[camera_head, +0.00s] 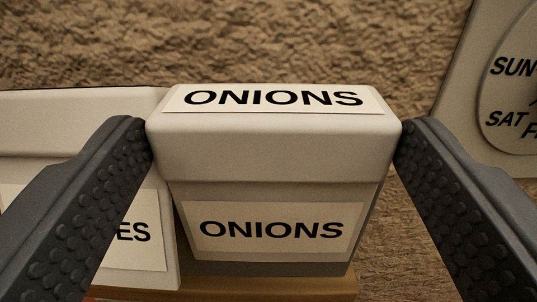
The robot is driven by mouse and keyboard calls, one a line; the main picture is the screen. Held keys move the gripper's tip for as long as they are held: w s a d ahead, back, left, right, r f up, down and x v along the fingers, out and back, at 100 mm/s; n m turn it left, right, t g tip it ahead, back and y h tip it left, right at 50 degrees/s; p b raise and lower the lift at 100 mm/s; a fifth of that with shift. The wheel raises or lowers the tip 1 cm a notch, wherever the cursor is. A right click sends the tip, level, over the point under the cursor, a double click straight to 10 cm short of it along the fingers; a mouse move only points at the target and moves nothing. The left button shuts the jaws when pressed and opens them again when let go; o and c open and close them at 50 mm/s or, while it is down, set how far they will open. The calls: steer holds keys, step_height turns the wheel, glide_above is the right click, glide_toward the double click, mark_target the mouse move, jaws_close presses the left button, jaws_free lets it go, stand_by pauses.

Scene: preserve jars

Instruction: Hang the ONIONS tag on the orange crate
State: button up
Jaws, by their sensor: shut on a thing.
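The ONIONS tag (275,155) is a thick off-white piece with a folded-over top. It carries the word ONIONS on a label on its top and again on a label on its front. My gripper (275,135) is shut on it, with one dark ridged finger against each side of its upper part. Below the tag, a brown edge (300,287) shows, and I cannot tell what it belongs to. No orange crate can be made out in this view.
Close to the left of the ONIONS tag is another off-white tag (70,125), its label ending in "ES", partly hidden by my left finger. A panel with a round day dial (515,85) is at the upper right. A rough brown wall is behind.

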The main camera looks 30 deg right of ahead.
steer(key=s+a+r+b, duration=0.1)
steer(key=s+r+b, duration=0.1)
steer(key=s, duration=0.6)
steer(key=s+r+b, duration=0.2)
steer(key=s+b, duration=0.1)
steer(key=s, duration=0.5)
steer(key=shift+a+r, duration=0.35)
steer(key=shift+r, duration=0.05)
